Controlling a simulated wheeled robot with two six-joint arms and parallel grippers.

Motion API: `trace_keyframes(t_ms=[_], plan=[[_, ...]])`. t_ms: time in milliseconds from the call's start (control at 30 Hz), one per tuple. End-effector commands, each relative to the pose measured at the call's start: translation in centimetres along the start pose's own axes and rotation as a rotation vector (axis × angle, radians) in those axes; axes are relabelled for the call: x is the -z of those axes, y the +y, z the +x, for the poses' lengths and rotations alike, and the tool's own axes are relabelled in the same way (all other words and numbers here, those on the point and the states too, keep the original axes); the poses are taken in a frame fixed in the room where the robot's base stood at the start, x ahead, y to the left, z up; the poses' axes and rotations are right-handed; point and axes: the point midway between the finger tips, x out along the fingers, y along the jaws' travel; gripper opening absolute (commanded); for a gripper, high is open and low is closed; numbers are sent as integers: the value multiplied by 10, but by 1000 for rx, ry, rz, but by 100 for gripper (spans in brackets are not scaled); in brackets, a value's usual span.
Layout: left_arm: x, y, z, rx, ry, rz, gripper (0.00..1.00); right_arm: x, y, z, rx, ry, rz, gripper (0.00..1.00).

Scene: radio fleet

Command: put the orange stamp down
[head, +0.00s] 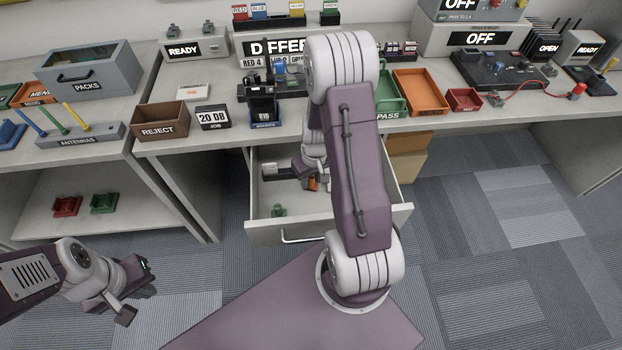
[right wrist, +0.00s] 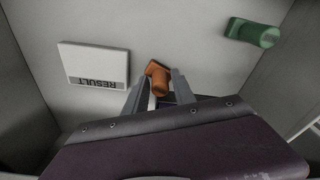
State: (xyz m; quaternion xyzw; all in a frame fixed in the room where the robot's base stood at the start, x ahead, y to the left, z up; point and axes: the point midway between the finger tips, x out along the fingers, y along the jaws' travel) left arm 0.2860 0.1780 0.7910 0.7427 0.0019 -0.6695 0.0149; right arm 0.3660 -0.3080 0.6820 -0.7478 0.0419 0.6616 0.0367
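The orange stamp (right wrist: 157,76) is in the open drawer (right wrist: 190,52), between the two fingertips of my right gripper (right wrist: 161,80). It appears upright, with its base at the drawer floor. In the head view the orange stamp (head: 312,185) is mostly covered by my right arm and gripper (head: 310,180). The fingers stand close on both sides of its knob; I cannot tell whether they press on it. My left gripper (head: 128,302) hangs low at the left, away from the desk. Its fingers look apart, with nothing between them.
The desk above holds a brown REJECT tray (head: 160,121) and an orange tray (head: 420,92).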

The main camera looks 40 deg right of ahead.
Motion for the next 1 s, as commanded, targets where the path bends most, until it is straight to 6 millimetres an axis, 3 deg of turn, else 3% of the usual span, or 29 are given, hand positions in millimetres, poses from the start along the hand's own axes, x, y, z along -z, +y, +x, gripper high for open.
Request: trace_keyframes(t_ms=[300,433,800,1000], plan=[[0,0,-1,0,0,0,0,0,0,-1,0,0,0,43],[1,0,-8,0,0,0,0,1,0,-11,0,1,0,43],[4,1,-36,0,0,0,0,2,0,-98,-1,4,1,43],[4,1,-42,0,0,0,0,1,0,-122,0,1,1,43]])
